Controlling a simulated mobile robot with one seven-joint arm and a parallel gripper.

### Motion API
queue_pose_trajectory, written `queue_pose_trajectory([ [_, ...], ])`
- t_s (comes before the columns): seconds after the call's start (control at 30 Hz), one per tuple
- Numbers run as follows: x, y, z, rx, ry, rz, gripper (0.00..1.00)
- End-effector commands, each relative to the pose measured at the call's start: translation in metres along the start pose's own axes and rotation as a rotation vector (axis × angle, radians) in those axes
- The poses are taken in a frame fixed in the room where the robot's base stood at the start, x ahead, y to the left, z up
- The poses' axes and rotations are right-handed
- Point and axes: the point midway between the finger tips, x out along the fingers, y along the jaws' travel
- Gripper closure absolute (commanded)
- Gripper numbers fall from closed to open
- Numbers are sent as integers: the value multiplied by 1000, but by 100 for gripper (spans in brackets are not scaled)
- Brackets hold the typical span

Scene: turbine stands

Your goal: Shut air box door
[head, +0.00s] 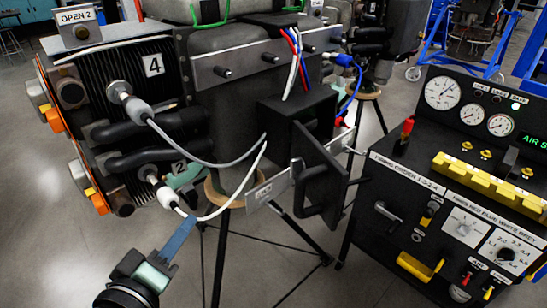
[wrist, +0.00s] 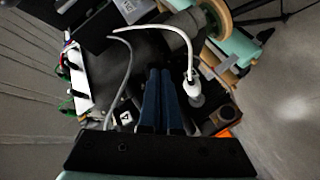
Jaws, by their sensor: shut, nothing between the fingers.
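The air box (head: 284,110) is a black box on the front of the turbine, with red, blue and white wires entering at its top. Its black door (head: 327,167) stands swung open, out toward the camera, with a dark handle on its face. My gripper (head: 187,226) is at the lower left in the head view, below and left of the door and apart from it. Its blue fingers (wrist: 162,82) are together and empty in the wrist view. I cannot clearly make out the door in the wrist view.
The turbine (head: 215,85) stands on black tripod legs. White cables (head: 195,160) loop from its left side toward the air box, between my gripper and the door. A black control panel (head: 450,180) stands close on the right. Grey floor is open at the lower left.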

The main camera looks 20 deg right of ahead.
Motion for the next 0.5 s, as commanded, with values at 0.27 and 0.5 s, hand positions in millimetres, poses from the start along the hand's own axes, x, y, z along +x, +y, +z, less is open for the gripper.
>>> queue_pose_trajectory([
  [0.27,-53,40,22,-392,-218,160,100],
  [0.5,-88,64,32,-583,-291,290,100],
])
